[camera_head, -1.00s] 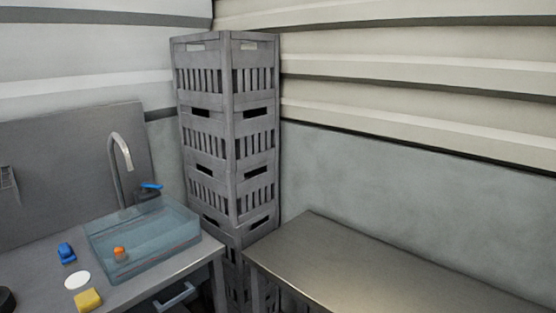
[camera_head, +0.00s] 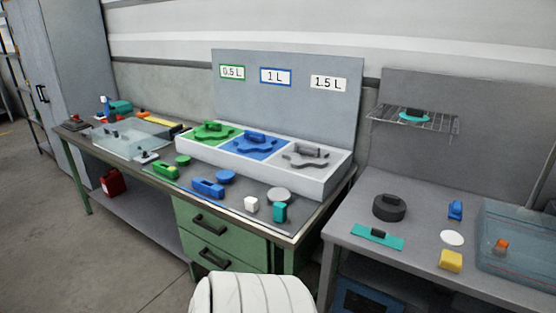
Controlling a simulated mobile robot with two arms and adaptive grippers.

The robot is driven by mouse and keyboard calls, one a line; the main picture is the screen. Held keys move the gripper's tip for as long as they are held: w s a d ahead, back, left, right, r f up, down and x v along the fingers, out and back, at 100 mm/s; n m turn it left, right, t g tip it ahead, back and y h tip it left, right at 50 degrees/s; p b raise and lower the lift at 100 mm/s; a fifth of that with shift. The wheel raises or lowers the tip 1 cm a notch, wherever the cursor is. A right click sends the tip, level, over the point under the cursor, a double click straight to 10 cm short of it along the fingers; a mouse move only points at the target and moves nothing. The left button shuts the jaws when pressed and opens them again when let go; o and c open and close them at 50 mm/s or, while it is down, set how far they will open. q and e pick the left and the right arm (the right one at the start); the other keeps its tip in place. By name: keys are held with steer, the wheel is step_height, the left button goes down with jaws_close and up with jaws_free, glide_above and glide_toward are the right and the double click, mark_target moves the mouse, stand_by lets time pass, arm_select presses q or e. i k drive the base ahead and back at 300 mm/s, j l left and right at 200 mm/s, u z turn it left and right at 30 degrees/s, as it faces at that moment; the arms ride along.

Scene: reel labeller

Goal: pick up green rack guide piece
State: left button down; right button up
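A green guide piece (camera_head: 212,132) with a raised handle sits in the left compartment of the white rack (camera_head: 318,189), below the 0.5 L label. A blue piece (camera_head: 256,143) sits in the middle compartment and a grey piece (camera_head: 305,157) in the right one. Neither of my grippers is in view. A white rounded part of mine shows at the bottom centre.
The rack stands on a green workbench (camera_head: 220,237) with drawers. A clear bin (camera_head: 133,138) and small tools crowd its left end. The grey table (camera_head: 400,200) at right holds a black round part (camera_head: 389,207), a yellow sponge (camera_head: 450,261) and a basin (camera_head: 520,240). Floor at lower left is clear.

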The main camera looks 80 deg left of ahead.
mark_target(172, 171)
steer(key=u, duration=3.35)
steer(key=i+j+z, duration=0.2)
steer(key=i, duration=0.2)
steer(key=i+j+z, duration=0.25)
steer(key=i, duration=0.2)
steer(key=i+j+z, duration=0.2)
steer(key=i, duration=0.2)
